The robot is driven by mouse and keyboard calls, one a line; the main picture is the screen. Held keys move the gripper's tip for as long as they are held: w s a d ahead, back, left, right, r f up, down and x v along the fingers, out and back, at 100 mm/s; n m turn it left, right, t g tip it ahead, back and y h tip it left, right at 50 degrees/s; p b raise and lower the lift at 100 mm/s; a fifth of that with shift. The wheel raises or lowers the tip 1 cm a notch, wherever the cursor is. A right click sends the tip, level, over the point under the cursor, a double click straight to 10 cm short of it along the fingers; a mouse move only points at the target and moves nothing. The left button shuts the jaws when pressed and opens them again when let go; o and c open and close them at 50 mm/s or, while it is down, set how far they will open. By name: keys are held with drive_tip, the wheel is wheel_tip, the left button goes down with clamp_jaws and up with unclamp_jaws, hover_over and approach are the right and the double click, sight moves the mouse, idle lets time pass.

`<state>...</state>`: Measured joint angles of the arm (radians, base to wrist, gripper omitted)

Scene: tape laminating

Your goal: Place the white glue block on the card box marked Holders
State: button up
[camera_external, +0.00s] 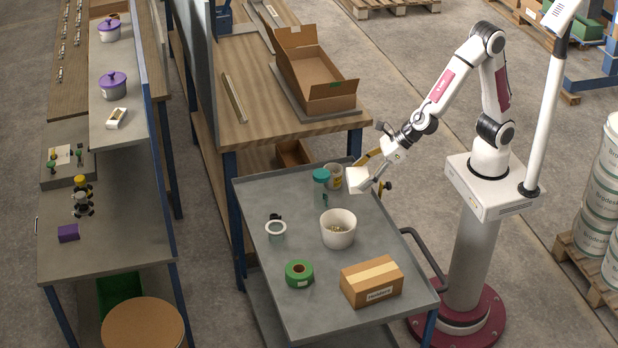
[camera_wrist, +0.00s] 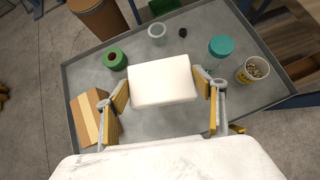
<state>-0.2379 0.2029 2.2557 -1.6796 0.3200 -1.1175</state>
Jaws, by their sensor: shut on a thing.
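The white glue block (camera_wrist: 162,80) is held between the two fingers of my gripper (camera_wrist: 160,90) in the wrist view. In the external view, my gripper (camera_external: 372,172) is above the back right part of the grey cart top, with the white block (camera_external: 358,179) at its tip. The card box marked Holders (camera_external: 371,282) sits at the front right of the cart, closed, with a pale strip along its top. The box also shows at the left in the wrist view (camera_wrist: 87,118). The block is well apart from the box.
On the cart (camera_external: 268,301) stand a white bowl (camera_external: 338,229) between block and box, a green tape roll (camera_external: 299,273), a clear ring (camera_external: 276,229), a teal-lidded jar (camera_external: 321,188) and a tub of small parts (camera_wrist: 252,70). An open carton (camera_external: 315,70) is on the bench behind.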

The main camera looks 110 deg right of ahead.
drive_tip(key=shift+s+r, duration=0.2)
drive_tip(key=shift+r, duration=0.1)
drive_tip(key=shift+a+r+n+y, duration=0.1)
drive_tip(key=shift+a+n+y, duration=0.1)
drive_tip(key=shift+n+y, duration=0.25)
drive_tip(key=w+a+f+n+g+y, duration=0.2)
drive_tip(key=a+n+y, duration=0.2)
drive_tip(key=a+n, duration=0.3)
drive_tip(key=w+a+f+n+g+y, duration=0.2)
drive_tip(key=a+n+y, duration=0.3)
drive_tip(key=a, duration=1.2)
drive_tip(key=shift+w+a+f+n+g, duration=0.2)
drive_tip(key=shift+w+n+g, duration=0.45)
drive_tip(key=shift+n, duration=1)
drive_tip(key=shift+d+f+y, duration=0.1)
drive_tip(key=shift+y, duration=0.15)
hover_over(372, 270)
drive_tip(key=shift+s+f, duration=0.1)
drive_tip(key=shift+f, duration=2.95)
drive_tip(key=shift+f, duration=0.1)
drive_tip(key=shift+f, duration=1.75)
